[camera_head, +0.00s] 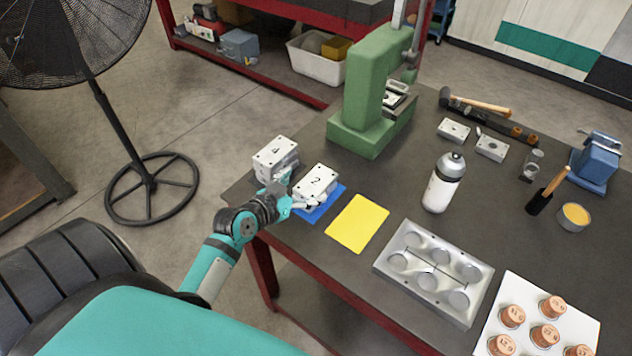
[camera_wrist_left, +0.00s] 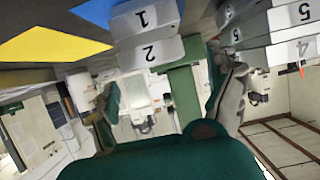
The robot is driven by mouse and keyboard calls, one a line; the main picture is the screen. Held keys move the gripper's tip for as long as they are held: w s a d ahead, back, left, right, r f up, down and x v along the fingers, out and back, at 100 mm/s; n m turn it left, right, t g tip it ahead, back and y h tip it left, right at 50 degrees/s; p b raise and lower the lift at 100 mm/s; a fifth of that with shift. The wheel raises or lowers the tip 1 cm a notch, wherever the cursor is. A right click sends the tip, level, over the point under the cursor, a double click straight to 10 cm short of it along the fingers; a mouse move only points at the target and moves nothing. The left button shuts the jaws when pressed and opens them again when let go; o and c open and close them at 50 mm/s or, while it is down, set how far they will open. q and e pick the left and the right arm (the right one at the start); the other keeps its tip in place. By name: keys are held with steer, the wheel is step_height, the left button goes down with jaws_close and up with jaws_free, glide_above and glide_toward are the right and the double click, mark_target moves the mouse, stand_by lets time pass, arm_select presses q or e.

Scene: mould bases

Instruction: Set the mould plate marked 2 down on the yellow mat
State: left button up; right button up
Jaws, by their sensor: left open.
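The mould plate marked 2 (camera_head: 318,178) is on top of a stack at the blue mat (camera_head: 326,210). In the left wrist view, which is upside down, plate 2 (camera_wrist_left: 150,52) lies against a plate marked 1 (camera_wrist_left: 145,18). The yellow mat (camera_head: 358,222) lies bare to the right of the blue mat; it also shows in the wrist view (camera_wrist_left: 50,40). My left gripper (camera_head: 291,193) is open at the near left side of the plate 2 stack. Its fingers are spread with no plate between them; contact cannot be told. My right gripper is out of view.
A second stack, topped by plate 4 (camera_head: 275,150), stands close left of the plate 2 stack and the gripper. A green press (camera_head: 368,100) stands behind. A white bottle (camera_head: 443,182) and a metal mould block (camera_head: 432,272) stand right of the yellow mat.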

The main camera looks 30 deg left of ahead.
mark_target(315, 182)
arm_select(q)
steer(key=p+x, duration=0.1)
steer(key=x, duration=0.3)
steer(key=shift+w+d, duration=0.15)
steer(key=shift+w+f, duration=0.15)
steer(key=shift+w, duration=0.05)
steer(key=shift+s, duration=0.1)
steer(key=shift+c, duration=0.4)
steer(key=shift+c, duration=1.2)
steer(key=c, duration=1.4)
steer(key=shift+c, duration=0.2)
